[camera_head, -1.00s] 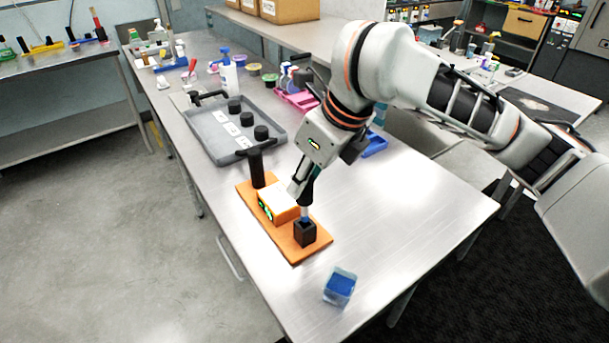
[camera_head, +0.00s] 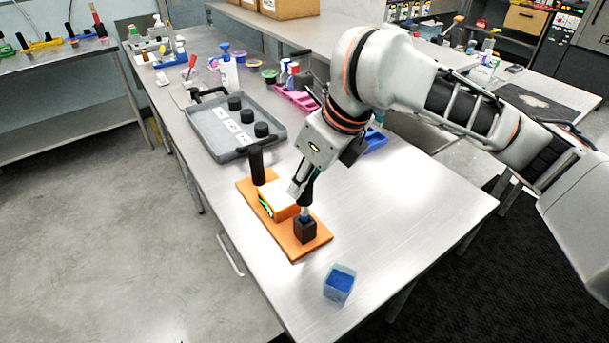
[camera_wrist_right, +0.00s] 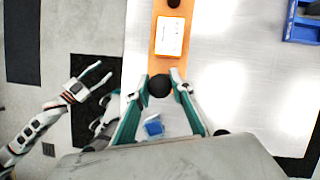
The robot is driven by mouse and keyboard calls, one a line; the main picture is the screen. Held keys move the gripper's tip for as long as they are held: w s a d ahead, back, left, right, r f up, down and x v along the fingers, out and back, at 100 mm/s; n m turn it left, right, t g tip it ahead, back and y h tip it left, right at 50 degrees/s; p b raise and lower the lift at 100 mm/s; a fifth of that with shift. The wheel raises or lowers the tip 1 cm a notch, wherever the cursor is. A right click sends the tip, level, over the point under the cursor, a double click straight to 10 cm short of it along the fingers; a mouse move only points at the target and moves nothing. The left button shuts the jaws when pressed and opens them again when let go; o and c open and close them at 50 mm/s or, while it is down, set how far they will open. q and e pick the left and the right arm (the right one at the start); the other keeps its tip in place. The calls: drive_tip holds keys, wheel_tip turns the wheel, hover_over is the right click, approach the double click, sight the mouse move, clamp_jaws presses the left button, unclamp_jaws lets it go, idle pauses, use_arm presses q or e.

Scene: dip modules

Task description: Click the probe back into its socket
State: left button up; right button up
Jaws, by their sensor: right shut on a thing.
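My right gripper (camera_head: 304,203) comes down from above and is shut on the probe (camera_head: 304,213). The probe is upright, with a short pale blue part showing below the fingers. Its lower end meets the top of the black block socket (camera_head: 305,232) on the orange board (camera_head: 278,238); how deep it sits is hidden. In the right wrist view a round black top (camera_wrist_right: 159,86) shows between the fingers. My left gripper (camera_wrist_right: 104,70) shows only in the right wrist view, open and empty, off to the left away from the board.
An orange box with a white top (camera_head: 277,199) and a black post (camera_head: 257,166) stand on the board. A clear cup with blue filling (camera_head: 339,285) is near the table's front edge. A grey tray (camera_head: 212,142) lies behind.

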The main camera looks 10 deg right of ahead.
sight(305, 200)
drive_tip(key=shift+f, duration=0.5)
idle(0.7)
drive_tip(key=shift+f+b, duration=0.5)
drive_tip(key=shift+f, duration=1.65)
clamp_jaws()
idle(1.2)
drive_tip(key=o, duration=1.2)
unclamp_jaws()
drive_tip(key=o, duration=0.5)
drive_tip(key=shift+o, duration=0.2)
wheel_tip(305, 200, up, 2)
drive_tip(key=p, duration=0.3)
drive_tip(key=shift+r, duration=3.5)
